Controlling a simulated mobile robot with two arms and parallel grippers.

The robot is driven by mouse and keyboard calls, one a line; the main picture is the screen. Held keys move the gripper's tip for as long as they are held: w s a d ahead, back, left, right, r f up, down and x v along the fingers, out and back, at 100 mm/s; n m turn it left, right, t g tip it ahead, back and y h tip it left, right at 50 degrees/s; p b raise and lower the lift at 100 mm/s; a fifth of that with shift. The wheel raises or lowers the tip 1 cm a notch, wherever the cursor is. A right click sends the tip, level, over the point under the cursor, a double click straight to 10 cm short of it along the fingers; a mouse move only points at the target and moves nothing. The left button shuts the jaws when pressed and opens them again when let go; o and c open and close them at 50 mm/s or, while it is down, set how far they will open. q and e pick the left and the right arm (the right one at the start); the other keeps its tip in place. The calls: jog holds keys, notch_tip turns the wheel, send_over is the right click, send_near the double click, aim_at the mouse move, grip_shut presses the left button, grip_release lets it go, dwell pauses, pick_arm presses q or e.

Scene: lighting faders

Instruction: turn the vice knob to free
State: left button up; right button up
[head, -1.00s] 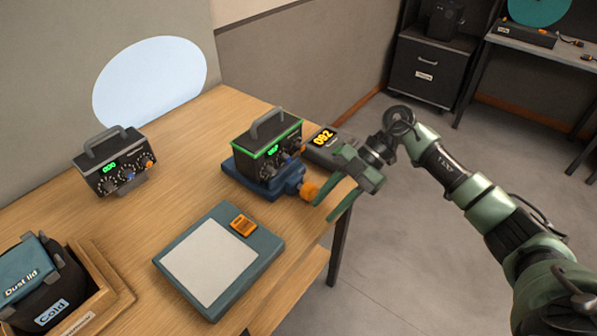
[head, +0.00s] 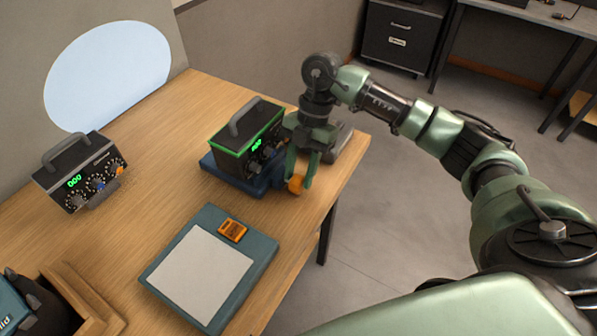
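The blue vice (head: 226,178) sits near the right edge of the wooden table and holds a black and green fader box (head: 243,136) with a grey handle and green digits. Its orange knob (head: 296,185) faces the front right. My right gripper (head: 300,182) points down at the knob, with its green fingers close about it. Whether the fingers press on the knob or stand slightly apart from it, I cannot tell. The gripper and wrist hide part of the vice's right side. My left gripper is out of view.
A teal tray (head: 206,316) with a white pad and an orange device (head: 232,231) lies in front of the vice. A second fader box (head: 82,172) stands at the left. A dark unit (head: 343,137) sits behind my gripper. A wooden crate (head: 82,300) is at lower left.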

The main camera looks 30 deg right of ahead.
jog(key=shift+s+a+f, duration=0.1)
jog(key=shift+f, duration=0.25)
grip_shut()
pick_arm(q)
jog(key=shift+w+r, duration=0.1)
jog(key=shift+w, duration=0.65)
